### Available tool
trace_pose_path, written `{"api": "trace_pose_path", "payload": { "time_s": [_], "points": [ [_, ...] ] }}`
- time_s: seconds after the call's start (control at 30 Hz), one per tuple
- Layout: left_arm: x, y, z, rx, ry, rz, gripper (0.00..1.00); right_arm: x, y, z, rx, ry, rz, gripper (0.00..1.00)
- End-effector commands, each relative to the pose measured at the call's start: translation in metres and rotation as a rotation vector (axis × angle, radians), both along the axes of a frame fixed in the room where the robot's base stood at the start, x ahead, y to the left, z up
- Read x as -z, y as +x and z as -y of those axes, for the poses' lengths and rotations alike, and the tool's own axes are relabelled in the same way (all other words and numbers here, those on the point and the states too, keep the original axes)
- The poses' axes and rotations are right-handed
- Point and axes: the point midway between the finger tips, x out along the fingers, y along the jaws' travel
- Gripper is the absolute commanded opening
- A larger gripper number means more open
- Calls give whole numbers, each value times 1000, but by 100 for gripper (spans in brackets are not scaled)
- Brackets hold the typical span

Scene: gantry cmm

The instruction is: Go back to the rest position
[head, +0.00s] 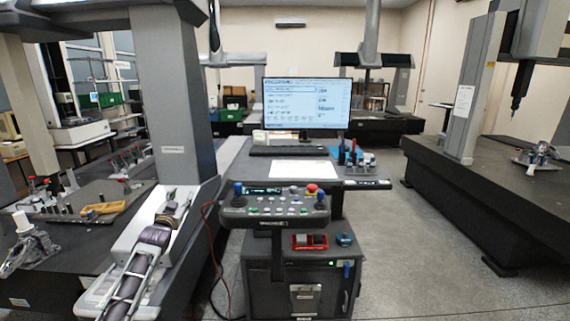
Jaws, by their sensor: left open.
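My left gripper (172,207) shows at the lower left, in front of the wide grey machine column (172,90). Its arm comes up from the bottom edge. It is open, and I see nothing held between its fingers. The fingertips are small and hard to make out against the pale machine base. My right gripper is not in view.
A control pendant (274,205) with joysticks stands centre front above a dark cabinet (296,280). A monitor desk (307,103) is behind. Dark granite tables carry fixtures (100,208) at left and a part (537,156) at right. Grey floor (420,265) is clear right of centre.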

Motion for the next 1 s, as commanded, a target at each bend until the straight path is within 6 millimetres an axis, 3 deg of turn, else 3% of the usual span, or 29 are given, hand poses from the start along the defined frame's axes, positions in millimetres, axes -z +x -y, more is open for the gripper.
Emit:
{"api": "trace_pose_path", "payload": {
  "time_s": [0.03,0.27,0.47,0.77,1.0],
  "points": [
    [20,-1,1,0,-3,-26,46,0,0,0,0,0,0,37],
    [92,-10,2,-5,-15,-123,46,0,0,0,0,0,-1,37],
    [177,-29,3,-11,-27,-239,46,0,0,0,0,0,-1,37],
    [307,-77,7,-22,-47,-423,46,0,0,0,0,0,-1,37],
    [404,-132,13,-30,-61,-570,46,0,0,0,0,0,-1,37]
  ]
}}
